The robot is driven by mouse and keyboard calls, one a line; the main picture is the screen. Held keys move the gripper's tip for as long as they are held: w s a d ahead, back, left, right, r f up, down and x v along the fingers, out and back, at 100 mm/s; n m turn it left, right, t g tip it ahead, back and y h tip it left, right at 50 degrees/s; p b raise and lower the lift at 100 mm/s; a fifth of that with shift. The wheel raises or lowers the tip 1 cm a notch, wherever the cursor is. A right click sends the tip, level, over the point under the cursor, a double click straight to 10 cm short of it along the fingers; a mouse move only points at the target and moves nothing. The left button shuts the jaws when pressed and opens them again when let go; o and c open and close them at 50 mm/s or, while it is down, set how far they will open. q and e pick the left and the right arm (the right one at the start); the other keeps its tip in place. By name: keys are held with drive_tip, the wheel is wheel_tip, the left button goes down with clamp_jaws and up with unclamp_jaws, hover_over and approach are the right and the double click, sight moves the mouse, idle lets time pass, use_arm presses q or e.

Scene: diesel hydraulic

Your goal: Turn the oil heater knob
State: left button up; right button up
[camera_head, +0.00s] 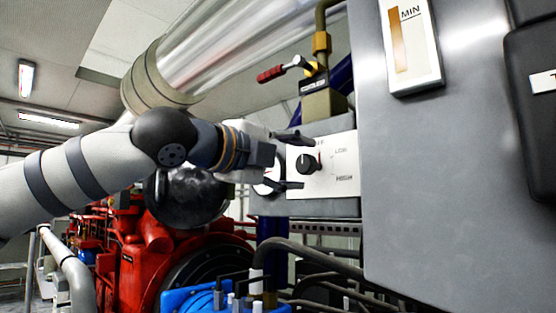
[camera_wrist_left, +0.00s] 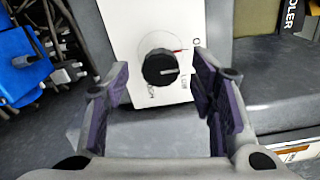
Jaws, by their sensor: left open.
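The oil heater knob (camera_head: 306,162) is a round black dial on a white panel (camera_head: 343,166) with LOW and HIGH labels, set on a grey box. In the left wrist view the knob (camera_wrist_left: 160,67) shows with a light pointer line and a red mark beside it. My left gripper (camera_head: 290,162) reaches in from the left in front of the panel. Its two purple-padded fingers (camera_wrist_left: 163,95) are open and empty, one to each side of the knob's position in the wrist view, with the knob just beyond their tips. My right gripper is not in view.
A large grey cabinet (camera_head: 440,190) with a MIN gauge (camera_head: 411,45) stands close on the right. A red-handled valve (camera_head: 285,72) is above the box. Below are dark hoses (camera_head: 310,255) and a red engine (camera_head: 150,250).

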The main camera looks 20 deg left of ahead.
use_arm(q)
drive_tip(key=v, duration=0.8)
drive_tip(key=shift+s, duration=0.4)
drive_tip(key=shift+a, duration=0.15)
